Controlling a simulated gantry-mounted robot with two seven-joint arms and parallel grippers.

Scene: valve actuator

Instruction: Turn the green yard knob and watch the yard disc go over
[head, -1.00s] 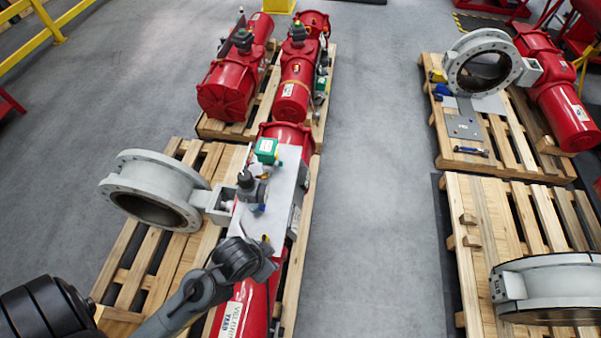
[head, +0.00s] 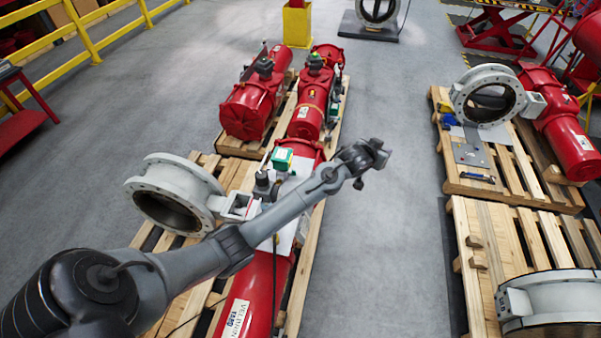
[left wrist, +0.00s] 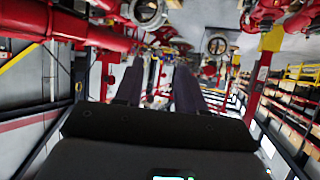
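A red actuator (head: 262,290) with a label that seems to end in "YARD" lies on the near left pallet. On top of it sits a green block-like part (head: 282,159), beside a dark knob-like fitting (head: 263,186). I cannot tell how the green part is turned. A grey valve ring (head: 196,178) is joined to its left side; its bore looks dark and the disc inside cannot be made out. My left gripper (head: 380,150) is in the air, right of the actuator and apart from it. The left wrist view shows its two fingers (left wrist: 158,85) apart with nothing between them.
My left arm crosses above the actuator and hides part of it. Two more red actuators (head: 247,108) lie on a pallet behind. Pallets at the right carry another valve with a red actuator (head: 552,115) and a grey ring (head: 550,300). Bare floor (head: 375,260) runs between the pallets.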

